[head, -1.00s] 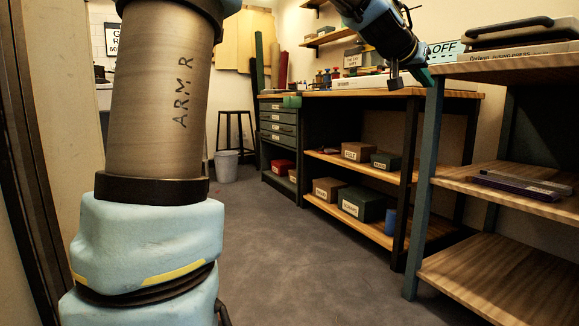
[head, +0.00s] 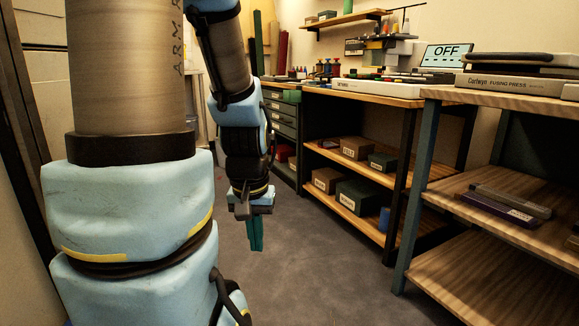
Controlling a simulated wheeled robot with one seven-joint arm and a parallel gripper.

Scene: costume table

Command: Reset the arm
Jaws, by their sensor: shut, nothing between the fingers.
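My arm hangs in the left half of the head view. My gripper (head: 256,236) points straight down over the open floor, left of the workbench. Its teal fingers are together with nothing visible between them. It is apart from the bench and shelves.
The workbench (head: 380,88) stands right of my gripper, with labelled boxes (head: 357,194) on its lower shelves. The shelf unit (head: 480,181) on the right holds a fusing press (head: 515,80) on top. The grey floor (head: 310,280) is clear.

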